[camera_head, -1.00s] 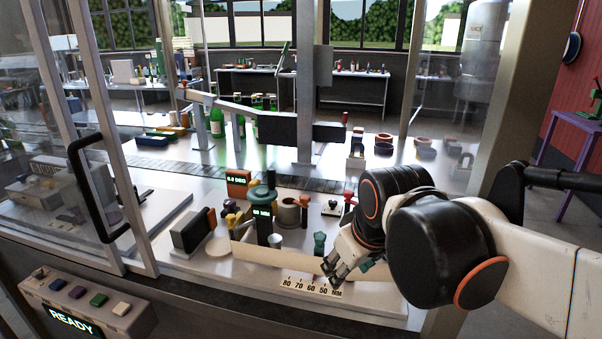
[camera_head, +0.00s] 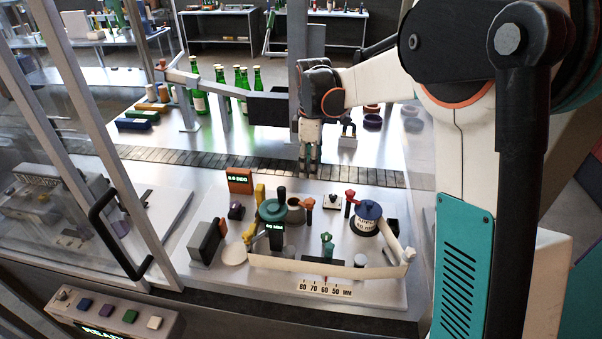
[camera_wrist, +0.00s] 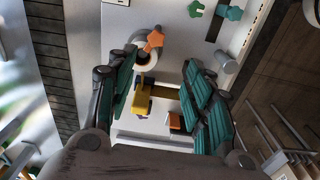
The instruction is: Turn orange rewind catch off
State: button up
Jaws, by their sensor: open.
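An orange lobed knob (camera_head: 308,203) stands beside a round grey-brown cup (camera_head: 295,214) on the white work plate. In the wrist view the orange knob (camera_wrist: 155,41) shows above the gap between the fingers. Other orange parts are on the plate, and no label shows which one is the rewind catch. My gripper (camera_head: 308,168) points down, empty, behind the plate near the dark conveyor strip. In the wrist view my gripper (camera_wrist: 160,95) has its teal fingers spread apart, with a yellow part (camera_wrist: 142,102) seen between them.
A green-topped post (camera_head: 273,210), a blue-lidded spool (camera_head: 367,217) and a red-topped peg (camera_head: 349,201) crowd the plate. A tan strip (camera_head: 300,266) runs along its front. Green bottles (camera_head: 241,88) stand behind the conveyor. A glass door with a black handle (camera_head: 107,235) is at left.

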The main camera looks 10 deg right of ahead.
aim_at(309, 200)
jog(key=f, duration=0.9)
jog(key=w+f, duration=0.1)
jog(key=f, duration=0.4)
jog(key=shift+w, duration=0.1)
jog(key=c, duration=1)
